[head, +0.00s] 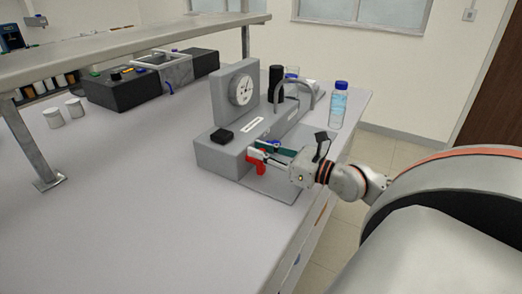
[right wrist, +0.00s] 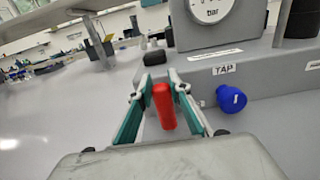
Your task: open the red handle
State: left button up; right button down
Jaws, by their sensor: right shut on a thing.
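The red handle (head: 260,168) is at the front face of the grey membrane rig (head: 212,157). In the right wrist view the red handle (right wrist: 164,106) stands between the two teal-padded fingers, tilted slightly. My right gripper (head: 257,152) reaches in from the right and is shut on the handle; it also shows in the right wrist view (right wrist: 160,84). The fingers hide part of the handle and its mount in the head view. My left gripper is not in view.
The rig carries a pressure gauge (head: 241,89) and a black block (head: 221,136). White cups (head: 75,108) and a dark device (head: 120,91) are at the left. The table (head: 130,210) is clear in front.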

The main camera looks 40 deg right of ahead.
jog(key=shift+a, duration=0.1)
jog(key=n, duration=0.2)
jog(key=a+n, duration=0.1)
jog(key=shift+s+f+n, duration=0.1)
jog(key=shift+s+n, duration=0.05)
jog(key=shift+n, duration=0.25)
jog(key=n, duration=0.2)
jog(key=a+n, duration=0.1)
jog(key=shift+s+a+f+n+p, duration=0.1)
jog(key=shift+s+f+n+p, duration=0.1)
jog(key=shift+f+n+p, duration=0.1)
jog(key=n, duration=0.2)
jog(key=a+f+n, duration=0.1)
jog(key=n, duration=0.1)
jog(key=shift+s+f+n, duration=0.15)
jog(key=shift+f+n, duration=0.05)
jog(key=shift+n, duration=0.1)
jog(key=n, duration=0.1)
jog(key=f+n, duration=0.1)
jog(key=n, duration=0.1)
jog(key=n+b, duration=0.1)
jog(key=shift+a+f, duration=0.2)
jog(key=shift+a, duration=0.05)
jog(key=shift+n, duration=0.4)
jog(key=shift+f, duration=0.1)
